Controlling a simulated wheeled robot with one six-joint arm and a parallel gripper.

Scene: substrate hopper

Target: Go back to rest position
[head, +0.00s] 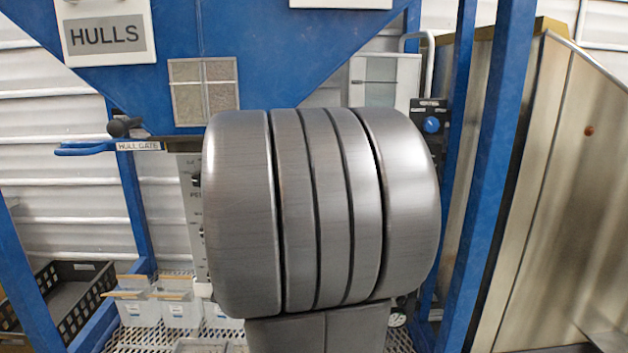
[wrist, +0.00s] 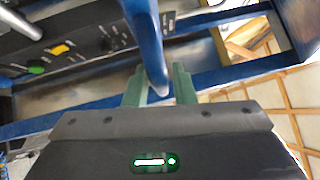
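In the wrist view my gripper (wrist: 158,85) shows two green fingers standing apart, with a gap between them. A blue bar (wrist: 150,40) runs down from the top edge and ends in front of or between the fingers; I cannot tell whether it touches them. Nothing is clearly held. In the head view a large grey ribbed part of my own arm fills the middle and hides my gripper. The blue hull gate handle (head: 85,149) is at the left, with its label beside it and no gripper on it.
The blue hopper (head: 250,65) with a HULLS sign (head: 105,35) stands behind my arm. Blue posts (head: 490,180) rise at the right beside metal panels. A black crate (head: 70,290) and clear bins (head: 140,305) sit low left. A control panel (wrist: 70,45) shows in the wrist view.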

